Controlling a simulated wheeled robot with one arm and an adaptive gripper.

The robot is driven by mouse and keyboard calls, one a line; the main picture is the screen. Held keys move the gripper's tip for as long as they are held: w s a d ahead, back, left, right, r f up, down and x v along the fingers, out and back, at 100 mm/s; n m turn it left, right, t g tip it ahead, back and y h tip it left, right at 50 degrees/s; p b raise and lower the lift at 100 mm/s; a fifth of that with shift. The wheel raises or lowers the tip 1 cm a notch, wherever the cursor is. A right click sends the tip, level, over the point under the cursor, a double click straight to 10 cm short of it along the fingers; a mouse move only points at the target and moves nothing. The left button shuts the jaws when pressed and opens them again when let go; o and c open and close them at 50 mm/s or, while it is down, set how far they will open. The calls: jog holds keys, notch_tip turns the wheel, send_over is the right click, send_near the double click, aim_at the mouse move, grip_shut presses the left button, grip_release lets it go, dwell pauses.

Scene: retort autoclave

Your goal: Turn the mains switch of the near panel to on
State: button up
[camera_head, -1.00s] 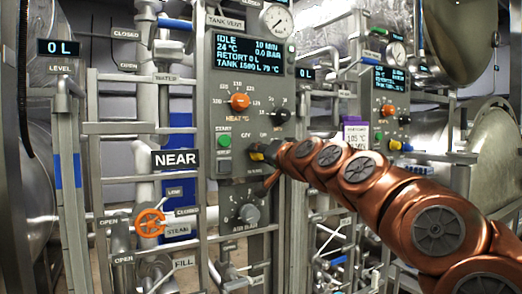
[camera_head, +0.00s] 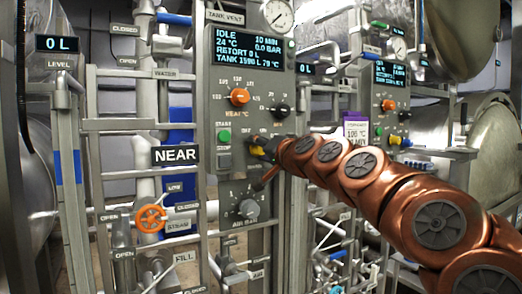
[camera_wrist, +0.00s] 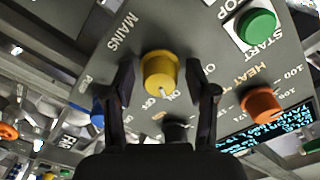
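The near panel (camera_head: 207,70) is grey, with a lit display reading IDLE, and stands beside the NEAR sign. Its yellow mains switch (camera_wrist: 158,72) shows in the wrist view with MAINS, OFF and ON lettering around it. The white pointer mark on it faces the lower edge, close to the ON lettering; its exact setting is hard to tell. My gripper (camera_wrist: 158,75) has its black fingers on either side of the yellow knob, with a small gap on each side. In the head view my gripper (camera_head: 267,151) is at the knob's right and partly hides it.
A green start button (camera_wrist: 257,25) and an orange heat knob (camera_wrist: 262,105) lie close by on the panel. A grey knob (camera_head: 248,208) is below. Metal rails and an orange valve wheel (camera_head: 150,218) stand left. A second panel (camera_head: 391,110) is at the right.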

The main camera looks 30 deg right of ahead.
jog(key=shift+s, duration=0.1)
jog(key=s+a, duration=0.1)
jog(key=s, duration=1)
jog(key=shift+s, duration=0.4)
dwell(0.6)
